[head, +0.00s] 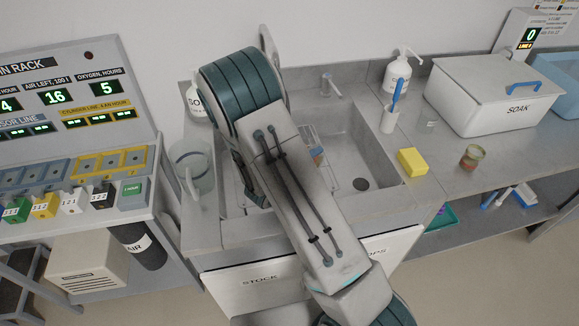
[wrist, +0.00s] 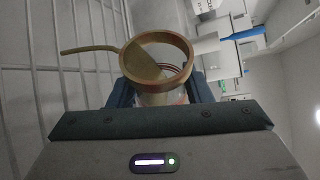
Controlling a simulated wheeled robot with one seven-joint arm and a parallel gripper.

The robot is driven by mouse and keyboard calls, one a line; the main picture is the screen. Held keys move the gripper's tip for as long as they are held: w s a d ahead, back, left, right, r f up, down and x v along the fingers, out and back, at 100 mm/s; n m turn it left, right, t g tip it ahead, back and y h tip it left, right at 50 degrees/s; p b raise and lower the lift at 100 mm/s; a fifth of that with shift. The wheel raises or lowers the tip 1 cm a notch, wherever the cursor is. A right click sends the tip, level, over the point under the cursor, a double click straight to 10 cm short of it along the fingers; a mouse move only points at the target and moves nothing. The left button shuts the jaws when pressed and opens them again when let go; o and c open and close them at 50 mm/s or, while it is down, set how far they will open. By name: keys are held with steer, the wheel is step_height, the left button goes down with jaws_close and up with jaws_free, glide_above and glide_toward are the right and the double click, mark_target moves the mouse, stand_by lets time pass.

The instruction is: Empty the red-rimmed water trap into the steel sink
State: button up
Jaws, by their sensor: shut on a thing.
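In the wrist view my gripper (wrist: 160,95) is shut on a clear cup with a thick tan-orange rim, which I take to be the water trap (wrist: 157,58). Its open mouth shows, with an olive-tan surface inside. A thin, curved olive strip reaches left from the rim; I cannot tell whether it is a spout, handle or liquid. In the head view my arm hides most of the gripper and trap. A small orange-and-blue patch (head: 317,155) shows beside the arm, over the steel sink (head: 345,150). The sink has a round drain.
Right of the sink are a white cup with a blue brush (head: 391,118), a yellow sponge (head: 412,161), a small jar (head: 472,157) and the SOAK tub (head: 495,95). A clear jug (head: 192,165) stands left. White wire bars (wrist: 70,75) run close by in the wrist view.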

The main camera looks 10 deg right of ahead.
steer(key=shift+r+n, duration=0.15)
steer(key=shift+n, duration=0.15)
stand_by(0.4)
steer(key=shift+w+a+f+n+h, duration=0.4)
steer(key=shift+a+f+n+h, duration=0.1)
steer(key=shift+a+n, duration=0.15)
stand_by(1.0)
steer(key=shift+w+a+r+n+h+p, duration=0.1)
steer(key=shift+r+n+h+p, duration=0.2)
steer(key=shift+n+p, duration=0.45)
steer(key=shift+w+a+r+n+h+p, duration=0.1)
steer(key=shift+r+n+h+p, duration=0.25)
steer(key=shift+p, duration=0.6)
stand_by(0.9)
steer(key=shift+f, duration=0.15)
steer(key=shift+s+d+f+m+b, duration=0.1)
steer(key=shift+f+m+b, duration=0.3)
steer(key=shift+b, duration=0.5)
steer(key=shift+s+d+f+m+y+b, duration=0.15)
steer(key=shift+f+m+y+b, duration=0.25)
steer(key=shift+b, duration=0.45)
steer(key=shift+s+d+r+m+y, duration=0.2)
steer(key=shift+d+r+m+y, duration=0.2)
steer(key=shift+r+m, duration=0.3)
